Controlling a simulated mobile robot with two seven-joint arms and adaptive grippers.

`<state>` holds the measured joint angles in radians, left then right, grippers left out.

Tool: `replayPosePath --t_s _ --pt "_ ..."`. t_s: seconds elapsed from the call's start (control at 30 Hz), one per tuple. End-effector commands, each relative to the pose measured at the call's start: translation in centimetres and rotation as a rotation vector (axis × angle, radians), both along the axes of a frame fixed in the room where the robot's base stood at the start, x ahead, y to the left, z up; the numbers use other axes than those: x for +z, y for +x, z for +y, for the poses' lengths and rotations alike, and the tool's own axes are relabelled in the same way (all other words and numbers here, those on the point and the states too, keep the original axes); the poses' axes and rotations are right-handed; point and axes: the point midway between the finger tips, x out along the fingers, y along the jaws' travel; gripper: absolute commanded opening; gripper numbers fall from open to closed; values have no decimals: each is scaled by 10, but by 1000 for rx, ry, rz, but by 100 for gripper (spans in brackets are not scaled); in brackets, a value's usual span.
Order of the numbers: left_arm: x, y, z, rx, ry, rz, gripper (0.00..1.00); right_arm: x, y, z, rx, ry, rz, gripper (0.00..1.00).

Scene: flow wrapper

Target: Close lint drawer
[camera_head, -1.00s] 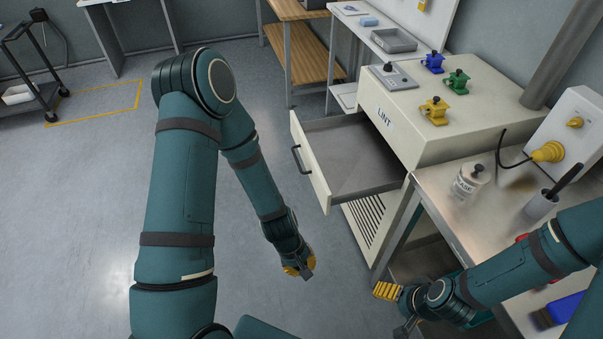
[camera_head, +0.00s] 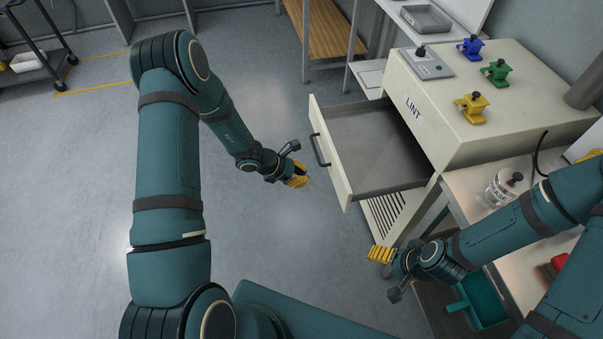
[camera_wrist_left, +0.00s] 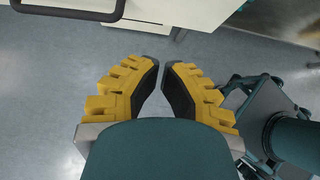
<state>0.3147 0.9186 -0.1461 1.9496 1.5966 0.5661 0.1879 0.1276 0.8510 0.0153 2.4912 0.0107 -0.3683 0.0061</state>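The lint drawer (camera_head: 374,157) is pulled out of the cream cabinet (camera_head: 478,123) marked LINT, and its tray looks empty. Its dark bar handle (camera_head: 319,150) is on the front panel, facing left. My left gripper (camera_head: 303,174) is just left of the drawer front, near the handle and apart from it. In the left wrist view the yellow fingers (camera_wrist_left: 162,64) have a narrow gap between their tips and hold nothing. The handle also shows there at top left (camera_wrist_left: 70,8). My right gripper (camera_head: 378,254) is below the drawer, by the cabinet's slatted front; its opening is unclear.
Blue, green and yellow (camera_head: 471,107) knobbed pieces and a grey plate (camera_head: 425,62) sit on the cabinet. A metal bench (camera_head: 462,196) with a labelled jar (camera_head: 502,187) stands at right. A teal bin (camera_head: 481,301) is under it. The floor left of the drawer is clear.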

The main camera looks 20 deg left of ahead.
Motion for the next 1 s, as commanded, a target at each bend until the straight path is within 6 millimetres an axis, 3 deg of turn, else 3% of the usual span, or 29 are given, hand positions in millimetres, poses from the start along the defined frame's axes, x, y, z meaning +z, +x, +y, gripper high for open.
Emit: replayPosePath --t_s 0.33,0.6,1.0 --pt "-50 26 -42 -6 0 1 0 -9 -3 1 6 2 6 80" --pt "-48 45 -69 -5 0 -1 0 -7 -3 1 5 1 5 80" --pt "-48 49 -74 -4 1 0 0 -7 -2 1 4 1 5 80"
